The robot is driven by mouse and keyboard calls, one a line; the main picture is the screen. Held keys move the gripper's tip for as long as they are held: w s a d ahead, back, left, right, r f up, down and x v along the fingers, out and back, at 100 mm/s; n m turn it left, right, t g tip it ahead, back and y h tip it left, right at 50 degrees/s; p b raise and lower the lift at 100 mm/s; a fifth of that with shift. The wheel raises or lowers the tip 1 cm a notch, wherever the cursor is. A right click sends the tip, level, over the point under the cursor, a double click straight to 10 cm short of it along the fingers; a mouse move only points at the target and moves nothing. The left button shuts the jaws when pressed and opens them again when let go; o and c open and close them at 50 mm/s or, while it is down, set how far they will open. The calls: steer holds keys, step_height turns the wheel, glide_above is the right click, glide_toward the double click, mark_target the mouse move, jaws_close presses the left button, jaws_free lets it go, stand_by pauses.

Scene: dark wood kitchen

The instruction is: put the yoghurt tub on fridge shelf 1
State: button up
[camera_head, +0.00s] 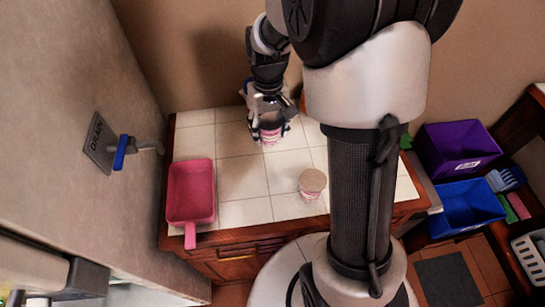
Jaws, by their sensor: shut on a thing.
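My gripper (269,129) is over the back part of the white-tiled counter. It is shut on a small pink-and-white tub (271,139), which looks like the yoghurt tub. The fingers and wrist hide much of this tub, and I cannot tell whether it touches the counter. A second small tub (313,182) with a beige lid stands on the tiles, nearer the front and apart from the gripper. No fridge shelf can be made out; a bright, pale interior shows only partly at the lower left corner.
A pink pan-like tray (191,192) lies at the counter's left, its handle over the front edge. A blue-handled tap (124,152) juts from the left wall. Purple (457,148) and blue (466,208) bins stand at right. The tiled counter (243,178) is clear in the middle.

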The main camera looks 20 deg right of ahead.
step_height(320, 180, down, 12)
steer(key=b, duration=0.3)
steer(key=shift+f, duration=0.25)
steer(key=shift+f+b, duration=0.2)
steer(key=shift+b, duration=0.15)
steer(key=o, duration=1.2)
steer(key=shift+c, duration=0.2)
steer(key=shift+r, duration=0.1)
